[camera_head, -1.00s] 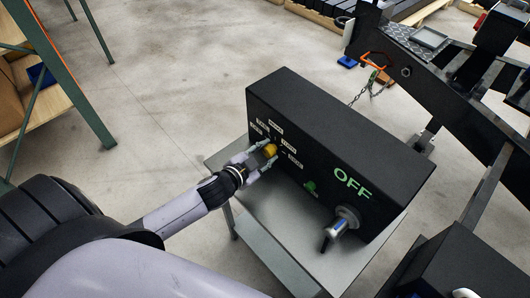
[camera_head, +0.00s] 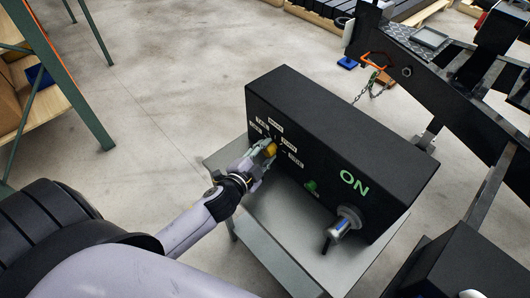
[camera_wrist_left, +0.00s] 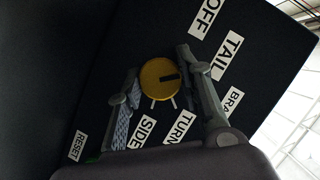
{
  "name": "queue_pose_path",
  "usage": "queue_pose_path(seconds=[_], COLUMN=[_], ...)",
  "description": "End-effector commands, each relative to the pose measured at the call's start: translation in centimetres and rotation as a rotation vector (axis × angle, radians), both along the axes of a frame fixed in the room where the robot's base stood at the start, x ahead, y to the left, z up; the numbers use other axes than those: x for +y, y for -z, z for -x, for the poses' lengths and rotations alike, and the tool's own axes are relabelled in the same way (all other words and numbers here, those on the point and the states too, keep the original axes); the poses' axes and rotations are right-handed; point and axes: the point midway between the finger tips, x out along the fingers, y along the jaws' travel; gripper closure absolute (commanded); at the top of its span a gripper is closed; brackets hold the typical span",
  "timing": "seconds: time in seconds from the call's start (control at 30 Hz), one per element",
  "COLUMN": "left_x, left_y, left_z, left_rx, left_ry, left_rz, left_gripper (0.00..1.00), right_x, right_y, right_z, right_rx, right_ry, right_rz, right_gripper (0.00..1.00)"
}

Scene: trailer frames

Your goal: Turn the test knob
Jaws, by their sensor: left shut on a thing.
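A black test box (camera_head: 370,140) stands on a small grey metal table. Its front shows a green "ON" (camera_head: 354,182). A yellow knob (camera_head: 270,150) sits at the left of the front, ringed by white labels. My left gripper (camera_head: 262,152) is at the knob, with its fingers on either side, shut on it. In the left wrist view the yellow knob (camera_wrist_left: 159,78) has a dark pointer mark directed towards the TAIL label (camera_wrist_left: 228,55). Labels OFF, BRA..., TURN, SIDE and RESET also show there. My right gripper is not in view.
A silver plug-like connector (camera_head: 344,222) sticks out of the front's lower right, and a green button (camera_head: 311,187) is beside it. The table (camera_head: 290,240) has bare top in front. A black trailer frame (camera_head: 425,85) stands at right, a shelf (camera_head: 45,95) at left.

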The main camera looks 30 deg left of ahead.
Motion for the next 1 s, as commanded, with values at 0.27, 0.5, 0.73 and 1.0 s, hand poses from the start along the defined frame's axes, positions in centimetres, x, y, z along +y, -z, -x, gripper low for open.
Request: queue_pose_path(seconds=[0.27,0.5,0.73,1.0], left_x=[-0.1,0.0,0.0,0.0], left_y=[0.0,0.0,0.0,-0.6], left_z=[0.0,0.0,0.0,3.0], left_rx=[0.000,0.000,0.000,0.003], left_ry=[0.001,0.001,0.001,0.000], left_rz=[0.001,0.001,0.001,0.004], left_gripper=[0.60,0.47,0.47,0.47], right_x=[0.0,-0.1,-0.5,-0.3], right_y=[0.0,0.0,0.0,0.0], right_z=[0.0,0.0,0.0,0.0], right_rx=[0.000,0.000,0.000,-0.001], right_ry=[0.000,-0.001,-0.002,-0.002], right_rz=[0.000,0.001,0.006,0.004], right_gripper=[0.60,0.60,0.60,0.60])
